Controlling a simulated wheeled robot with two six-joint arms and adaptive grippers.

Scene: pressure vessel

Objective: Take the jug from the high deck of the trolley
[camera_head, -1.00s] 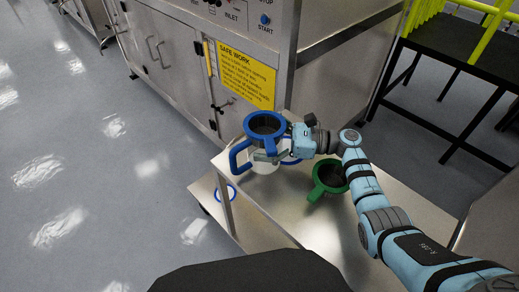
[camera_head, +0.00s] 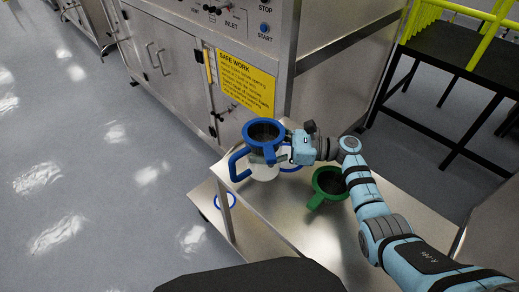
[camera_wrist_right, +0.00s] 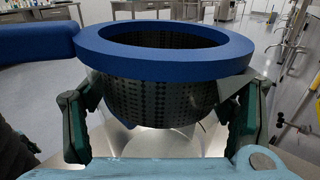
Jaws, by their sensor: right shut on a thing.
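My right gripper (camera_head: 272,154) is shut on the jug's body just below the rim, with the handle pointing left. In the right wrist view the blue rim (camera_wrist_right: 165,38) is close, and a finger lies on each side of the dark, perforated-looking body. I cannot tell whether the jug's base touches the deck. My left gripper is not in view.
A green jug (camera_head: 327,182) stands on the same deck, close to my right arm. A blue ring (camera_head: 225,201) shows on the lower deck. A steel cabinet with a yellow sign (camera_head: 245,82) stands behind the trolley. Black steps with yellow rails (camera_head: 470,50) are at the right.

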